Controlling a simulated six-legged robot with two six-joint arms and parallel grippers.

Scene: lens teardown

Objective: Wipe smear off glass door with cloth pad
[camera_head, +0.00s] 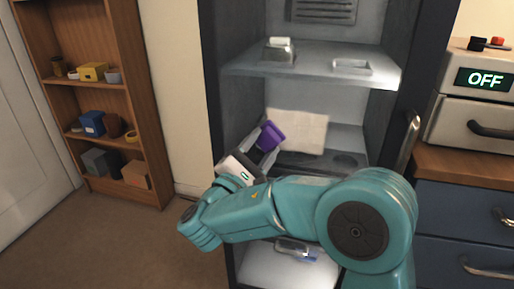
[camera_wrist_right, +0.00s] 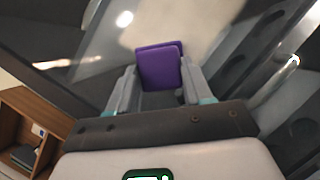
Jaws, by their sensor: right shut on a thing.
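A tall cabinet with dark frame edges stands in front of me, and its glass door (camera_head: 345,105) is see-through. A pale cream, roughly rectangular smear (camera_head: 303,128) shows on the glass at middle height; it also appears at the top of the wrist view (camera_wrist_right: 205,22). My right gripper (camera_head: 258,142) is shut on a purple cloth pad (camera_head: 271,134), which sits between its two fingers in the wrist view (camera_wrist_right: 158,68). The pad is at the smear's left edge; I cannot tell whether it touches the glass. My left gripper is not in view.
A door handle (camera_head: 411,138) stands at the cabinet's right side. Inside, a shelf holds a small white container (camera_head: 279,52) and a shallow tray (camera_head: 352,67). A wooden bookshelf (camera_head: 142,120) is left; an oven-like appliance (camera_head: 480,125) on blue drawers is right.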

